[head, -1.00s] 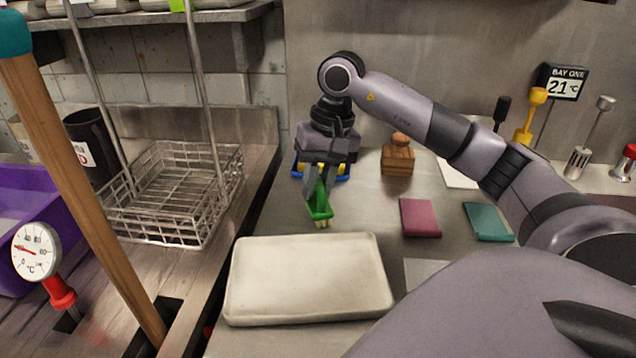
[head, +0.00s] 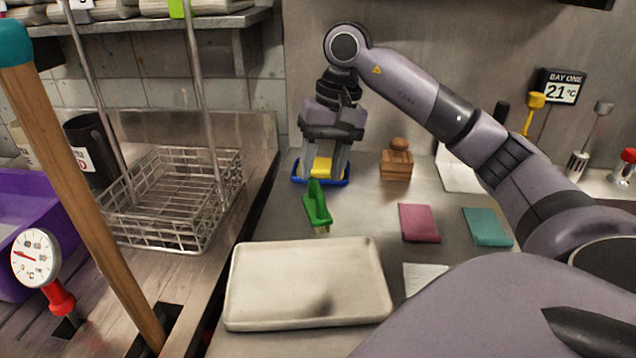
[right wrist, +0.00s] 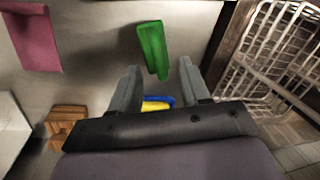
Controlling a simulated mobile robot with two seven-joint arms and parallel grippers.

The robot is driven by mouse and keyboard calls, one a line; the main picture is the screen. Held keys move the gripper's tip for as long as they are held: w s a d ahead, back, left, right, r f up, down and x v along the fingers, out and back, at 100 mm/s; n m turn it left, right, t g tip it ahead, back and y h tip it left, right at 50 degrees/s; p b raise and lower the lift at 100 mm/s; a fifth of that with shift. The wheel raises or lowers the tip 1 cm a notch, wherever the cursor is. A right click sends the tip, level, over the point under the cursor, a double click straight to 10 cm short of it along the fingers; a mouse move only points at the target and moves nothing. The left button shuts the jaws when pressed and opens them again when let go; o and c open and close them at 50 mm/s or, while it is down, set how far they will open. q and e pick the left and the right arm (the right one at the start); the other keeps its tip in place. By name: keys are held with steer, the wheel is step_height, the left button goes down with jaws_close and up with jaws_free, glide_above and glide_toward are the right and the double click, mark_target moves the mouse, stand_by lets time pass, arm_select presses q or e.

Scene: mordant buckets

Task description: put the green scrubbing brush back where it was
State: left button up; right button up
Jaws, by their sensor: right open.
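The green scrubbing brush (head: 317,205) lies on the steel counter just behind the pale tray, its pale bristles showing at the near end. It also shows beyond my fingertips in the right wrist view (right wrist: 153,48). My right gripper (head: 323,174) is open and empty, behind and above the brush and apart from it. In the head view its fingers are in front of a blue dish (head: 343,182) with a yellow block (head: 322,165), partly hiding them. My left gripper is not in view.
The pale tray (head: 245,280) is in front of the brush. A wire basket (head: 185,240) stands left. Pink (head: 419,222) and teal (head: 487,227) pads lie right, with a wooden block (head: 397,165) behind. Bare counter lies between brush and pink pad.

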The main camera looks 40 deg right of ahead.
step_height(320, 180, up, 7)
steer(key=d+p, duration=0.1)
steer(key=shift+s+p, duration=0.3)
steer(key=shift+p, duration=0.1)
steer(key=shift+f, duration=0.1)
stand_by(0.3)
